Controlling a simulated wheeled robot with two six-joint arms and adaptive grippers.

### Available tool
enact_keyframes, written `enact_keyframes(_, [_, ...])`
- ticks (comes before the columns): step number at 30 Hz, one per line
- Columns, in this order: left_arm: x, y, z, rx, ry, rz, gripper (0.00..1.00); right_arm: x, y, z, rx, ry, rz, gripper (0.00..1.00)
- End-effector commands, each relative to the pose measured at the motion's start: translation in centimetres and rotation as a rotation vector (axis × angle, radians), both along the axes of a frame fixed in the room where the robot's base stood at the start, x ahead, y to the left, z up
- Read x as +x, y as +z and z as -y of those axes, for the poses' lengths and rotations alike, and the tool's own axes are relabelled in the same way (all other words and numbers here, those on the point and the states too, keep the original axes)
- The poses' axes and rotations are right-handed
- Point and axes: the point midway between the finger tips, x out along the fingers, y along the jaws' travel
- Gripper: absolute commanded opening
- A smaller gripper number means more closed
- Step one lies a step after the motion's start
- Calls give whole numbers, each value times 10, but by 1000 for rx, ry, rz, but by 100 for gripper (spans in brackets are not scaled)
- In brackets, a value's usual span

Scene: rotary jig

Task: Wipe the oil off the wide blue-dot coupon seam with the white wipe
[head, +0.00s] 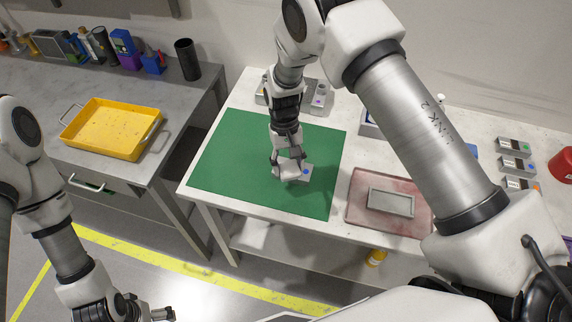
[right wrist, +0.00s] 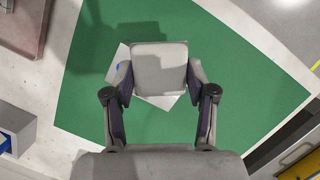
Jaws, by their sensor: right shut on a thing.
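The wide coupon (head: 304,178), pale grey with a blue dot, lies on the green mat (head: 230,155). In the right wrist view the coupon (right wrist: 166,102) shows only at its edges, with the blue dot at its left side. My right gripper (head: 288,165) is shut on the white wipe (right wrist: 159,68), a pale square pad, and holds it over the coupon. Whether the wipe touches the coupon is hard to tell. The wipe hides the seam and any oil. My left gripper (head: 163,314) is at the bottom edge of the head view, away from the table; its jaws are unclear.
A reddish tray (head: 356,212) with a grey block (head: 391,202) stands right of the mat. Several small dotted coupons (head: 516,165) and a red container (head: 562,165) are farther right. A yellow tray (head: 97,153) is on the left bench. The mat is otherwise clear.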

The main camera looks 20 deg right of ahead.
Motion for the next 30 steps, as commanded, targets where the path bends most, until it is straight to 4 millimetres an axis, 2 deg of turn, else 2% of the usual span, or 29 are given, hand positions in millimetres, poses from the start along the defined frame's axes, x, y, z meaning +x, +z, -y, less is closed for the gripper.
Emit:
enact_keyframes(1, [0, 7, 0, 0, 0, 0, 100, 0, 9, 1, 1, -1, 1, 24])
enact_keyframes(15, [0, 37, 0, 0, 0, 0, 100, -2, 49, 11, 1, -4, 1, 24])
enact_keyframes(30, [0, 39, 0, 0, 0, 0, 100, -3, 52, 12, 1, -4, 1, 24])
